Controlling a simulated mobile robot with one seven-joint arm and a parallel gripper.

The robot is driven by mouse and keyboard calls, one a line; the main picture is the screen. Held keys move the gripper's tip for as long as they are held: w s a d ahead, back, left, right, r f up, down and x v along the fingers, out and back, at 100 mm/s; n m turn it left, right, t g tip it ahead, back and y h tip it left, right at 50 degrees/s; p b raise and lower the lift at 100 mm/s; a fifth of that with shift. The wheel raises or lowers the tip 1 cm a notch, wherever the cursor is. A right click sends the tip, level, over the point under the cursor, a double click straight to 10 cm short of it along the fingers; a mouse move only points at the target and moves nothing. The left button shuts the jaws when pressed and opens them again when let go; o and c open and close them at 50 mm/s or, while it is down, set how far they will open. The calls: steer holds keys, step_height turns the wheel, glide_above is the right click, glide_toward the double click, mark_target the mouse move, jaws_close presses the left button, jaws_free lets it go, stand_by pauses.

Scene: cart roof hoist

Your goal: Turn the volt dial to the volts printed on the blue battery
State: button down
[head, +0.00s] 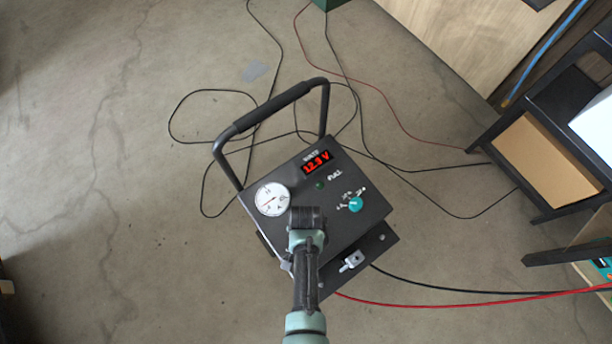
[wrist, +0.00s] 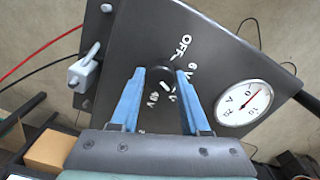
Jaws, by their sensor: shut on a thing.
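My gripper (head: 306,215) points down onto the charger's dark sloped panel (head: 330,235) and hides what is under it in the head view. In the wrist view my blue fingers (wrist: 160,72) are shut on the black volt dial (wrist: 161,74), one on each side. White print around the dial reads OFF and 6 V, with further volt marks closer to my gripper that I cannot read surely. I cannot tell which mark the dial points to. No blue battery shows clearly; a teal item (head: 604,266) is cut off at the right edge, its print too small to read.
The panel also has a round gauge (head: 272,199), a red volt display (head: 316,162), a FULL lamp (head: 320,185) and a teal knob (head: 355,204). A black handle (head: 270,108) rises behind. Cables cross the floor.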

stand_by(0.3)
steer(key=shift+c, duration=1.9)
jaws_free()
steer(key=shift+r, duration=0.1)
step_height(320, 180, up, 13)
steer(key=p, duration=0.1)
